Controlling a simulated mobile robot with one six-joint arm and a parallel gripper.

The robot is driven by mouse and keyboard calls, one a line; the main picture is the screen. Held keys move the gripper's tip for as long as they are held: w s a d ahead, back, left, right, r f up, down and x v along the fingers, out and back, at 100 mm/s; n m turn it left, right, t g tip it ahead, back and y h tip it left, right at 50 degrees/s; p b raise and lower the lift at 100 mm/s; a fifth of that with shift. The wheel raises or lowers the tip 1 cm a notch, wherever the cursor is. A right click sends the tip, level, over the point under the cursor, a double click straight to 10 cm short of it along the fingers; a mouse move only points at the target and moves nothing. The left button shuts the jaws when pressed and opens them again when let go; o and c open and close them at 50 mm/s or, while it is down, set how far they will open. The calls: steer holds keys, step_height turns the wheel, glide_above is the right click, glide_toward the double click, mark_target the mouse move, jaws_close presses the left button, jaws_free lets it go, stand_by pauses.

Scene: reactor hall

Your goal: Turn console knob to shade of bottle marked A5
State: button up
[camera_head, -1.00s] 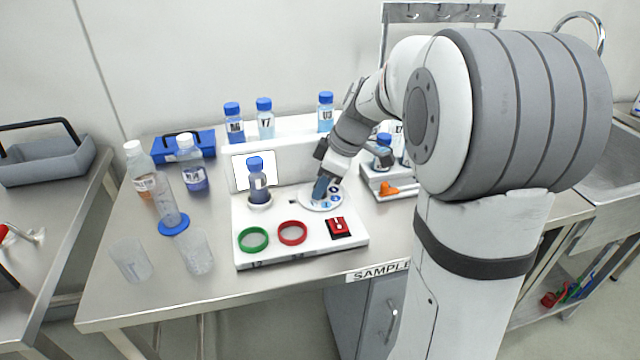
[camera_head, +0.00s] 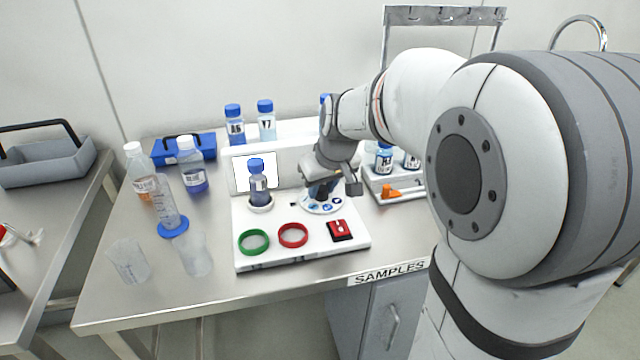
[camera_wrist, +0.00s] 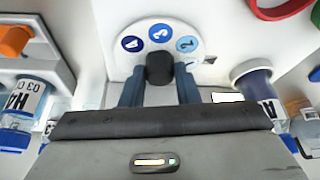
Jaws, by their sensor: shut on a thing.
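The console (camera_head: 300,258) is a white panel on the steel bench. Its round white dial (camera_head: 338,206) carries numbered discs in shades of blue. In the wrist view the dial (camera_wrist: 197,62) shows dark, medium and lighter blue discs around a black knob (camera_wrist: 160,68). My gripper (camera_wrist: 160,82) has one finger on each side of the knob and is shut on it. In the head view my gripper (camera_head: 322,190) hides the knob. A blue-capped bottle (camera_head: 235,128) on the back ledge has a label that seems to read A5; its liquid is mid to dark blue.
A dark blue bottle (camera_head: 259,188) stands in the console's holder left of the dial. Green (camera_head: 253,241) and red (camera_head: 293,235) rings and a red switch (camera_head: 340,230) lie in front. Bottles and an orange item (camera_head: 390,191) sit right. Clear beakers (camera_head: 128,262) stand left.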

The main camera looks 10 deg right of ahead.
steer(key=m+h, duration=0.1)
steer(key=m, duration=0.3)
steer(key=shift+s+a+f+m+h, duration=0.1)
steer(key=shift+a+f+m+h, duration=0.05)
steer(key=shift+m+h, duration=0.2)
steer(key=m+h+b, duration=0.1)
steer(key=m, duration=0.1)
steer(key=m+b, duration=0.1)
steer(key=m, duration=0.1)
steer(key=shift+a+f+m+g+h+b, duration=0.1)
steer(key=shift+m+g+h+b, duration=0.15)
steer(key=shift+g+h+b, duration=0.15)
steer(key=m+h+b, duration=0.1)
steer(key=m, duration=0.2)
steer(key=shift+m+g, duration=0.3)
steer(key=shift+g, duration=0.1)
steer(key=shift+w+a+m+g+h+b, duration=0.1)
steer(key=shift+m+g+b, duration=0.15)
steer(key=shift+m, duration=0.4)
steer(key=shift+w+d+m+g+h+b, duration=0.1)
steer(key=shift+m+g+h, duration=0.1)
steer(key=shift+m, duration=0.4)
steer(key=shift+a+m+g+h+b, duration=0.1)
steer(key=shift+m+g+b, duration=0.15)
steer(key=shift+m, duration=0.4)
steer(key=o, duration=1)
steer(key=shift+r, duration=0.2)
steer(key=shift+r, duration=0.1)
